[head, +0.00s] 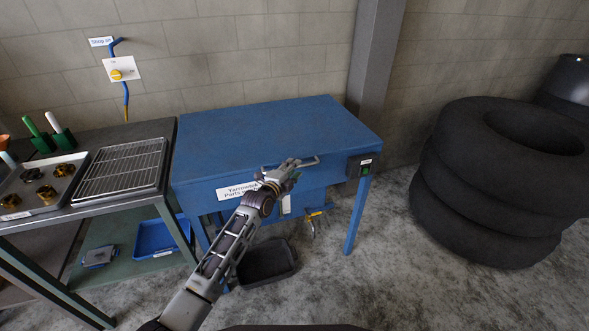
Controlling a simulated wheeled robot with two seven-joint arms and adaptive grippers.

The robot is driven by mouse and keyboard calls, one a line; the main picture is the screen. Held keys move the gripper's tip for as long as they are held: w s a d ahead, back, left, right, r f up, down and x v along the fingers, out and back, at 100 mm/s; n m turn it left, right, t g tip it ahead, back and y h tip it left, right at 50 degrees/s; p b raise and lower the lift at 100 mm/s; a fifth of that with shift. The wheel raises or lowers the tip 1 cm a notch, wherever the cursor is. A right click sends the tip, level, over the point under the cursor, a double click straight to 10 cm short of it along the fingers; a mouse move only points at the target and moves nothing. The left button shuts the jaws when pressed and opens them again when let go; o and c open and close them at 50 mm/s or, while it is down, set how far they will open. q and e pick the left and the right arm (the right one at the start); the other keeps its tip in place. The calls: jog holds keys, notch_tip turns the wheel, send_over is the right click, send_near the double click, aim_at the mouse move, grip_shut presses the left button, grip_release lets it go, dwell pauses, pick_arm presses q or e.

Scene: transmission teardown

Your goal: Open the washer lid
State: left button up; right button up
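The blue parts washer (190,195) stands against the wall on blue legs, with a white label on its front. Its flat blue lid (265,130) lies closed on top. A grey bar handle (308,162) sits at the lid's front edge. My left gripper (292,167) is at the left part of this handle and overlaps it in the picture. Its fingers are small and bunched there, so I cannot tell whether they are open, shut or touching the bar. The arm hides part of the label and front. My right gripper is not in view.
A bench on the left holds a wire rack (122,168) and a tray (45,205) of metal parts. A black bin (267,262) stands on the floor below the washer. Stacked tyres (480,215) stand at the right, and a grey post (376,60) rises behind the washer.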

pick_arm(q)
jog(key=shift+x, duration=0.75)
jog(key=shift+c, duration=0.2)
grip_shut()
jog(key=shift+f, duration=0.1)
